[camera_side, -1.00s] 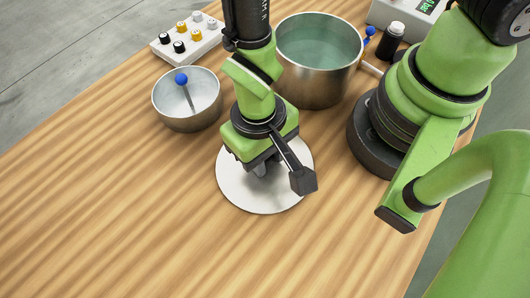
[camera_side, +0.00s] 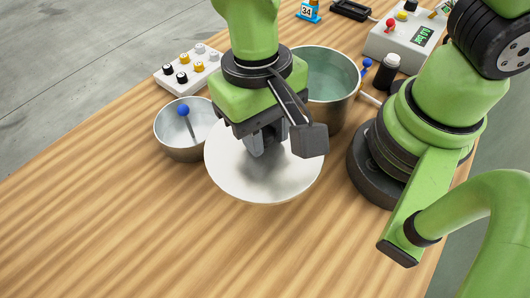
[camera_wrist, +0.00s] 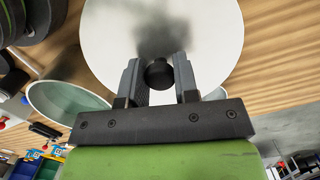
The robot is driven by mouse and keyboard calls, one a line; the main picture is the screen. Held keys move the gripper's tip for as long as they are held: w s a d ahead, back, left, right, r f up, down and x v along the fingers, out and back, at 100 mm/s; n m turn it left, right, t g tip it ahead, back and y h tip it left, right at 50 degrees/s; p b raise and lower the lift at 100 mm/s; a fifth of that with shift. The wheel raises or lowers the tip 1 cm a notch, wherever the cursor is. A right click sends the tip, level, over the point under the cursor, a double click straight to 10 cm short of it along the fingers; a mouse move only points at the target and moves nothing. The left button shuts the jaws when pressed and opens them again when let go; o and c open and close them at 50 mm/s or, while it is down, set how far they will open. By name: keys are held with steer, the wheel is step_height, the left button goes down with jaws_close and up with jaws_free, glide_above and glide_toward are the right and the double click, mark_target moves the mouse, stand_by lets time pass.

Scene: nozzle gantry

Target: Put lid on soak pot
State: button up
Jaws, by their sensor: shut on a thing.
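The lid (camera_side: 235,175) is a flat white disc with a dark knob (camera_wrist: 159,75), which shows between my fingers in the wrist view. My gripper (camera_side: 268,145) is shut on this knob and holds the lid above the table, roughly level. The soak pot (camera_side: 340,105) is a wide metal pot with greenish liquid, open at the top. It stands behind and to the right of the lid in the side view, partly hidden by my gripper. The pot's rim (camera_wrist: 70,88) also shows at the left of the wrist view, partly behind the lid.
A smaller metal bowl (camera_side: 177,152) with a blue-ended stick stands left of the lid. A white rack with several knobs (camera_side: 188,68) is behind it. A dark bottle (camera_side: 385,73) and a control box (camera_side: 404,42) stand right of the pot. The front table is clear.

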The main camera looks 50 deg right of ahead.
steer(key=w+d+r+m, duration=0.2)
steer(key=d+r+m, duration=0.15)
steer(key=d, duration=0.65)
steer(key=w+d+r+m, duration=0.1)
steer(key=d+r+m, duration=0.3)
steer(key=d, duration=0.5)
step_height(320, 180, down, 7)
steer(key=shift+f+t+y, duration=0.2)
steer(key=shift+t+y, duration=0.1)
steer(key=shift+y, duration=0.1)
steer(key=shift+w+f+m, duration=0.1)
steer(key=shift+f+m, duration=0.05)
steer(key=shift+m, duration=0.1)
stand_by(0.9)
steer(key=o, duration=1.5)
steer(key=shift+r, duration=3.5)
